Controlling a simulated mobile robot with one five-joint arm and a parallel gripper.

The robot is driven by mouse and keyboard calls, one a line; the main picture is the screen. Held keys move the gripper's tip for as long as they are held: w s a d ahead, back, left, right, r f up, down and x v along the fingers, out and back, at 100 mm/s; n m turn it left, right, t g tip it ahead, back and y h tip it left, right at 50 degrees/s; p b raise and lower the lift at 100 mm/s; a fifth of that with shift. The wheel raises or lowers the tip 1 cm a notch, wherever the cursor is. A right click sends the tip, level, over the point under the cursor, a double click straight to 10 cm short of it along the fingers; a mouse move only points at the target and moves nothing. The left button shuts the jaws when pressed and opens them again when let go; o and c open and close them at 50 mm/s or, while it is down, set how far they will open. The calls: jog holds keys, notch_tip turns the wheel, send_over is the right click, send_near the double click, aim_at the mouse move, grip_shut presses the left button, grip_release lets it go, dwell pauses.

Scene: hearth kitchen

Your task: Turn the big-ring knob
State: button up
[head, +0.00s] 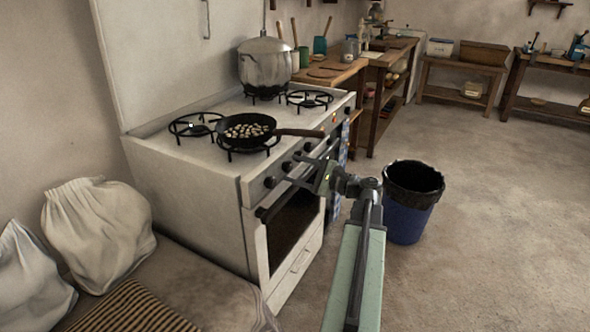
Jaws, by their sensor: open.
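The white stove (210,195) stands left of centre in the head view, with a row of dark knobs along its front panel. One knob (269,182) is at the panel's near end and another (286,166) is beside it, close to my gripper. Other knobs sit farther along, some partly hidden by the pan handle and gripper. I cannot tell which is the big-ring knob. My gripper (299,170) is open and empty in front of the panel, its fingers toward the knobs. Contact with a knob cannot be made out.
A frying pan (248,130) with small pale pieces sits on a near burner, its handle (300,132) reaching over the front edge. A large pot (265,62) stands behind. A blue bin (408,215) stands right of my arm. Floor to the right is clear.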

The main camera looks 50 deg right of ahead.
jog(key=shift+w+a, duration=0.1)
jog(key=shift+w, duration=0.35)
grip_shut()
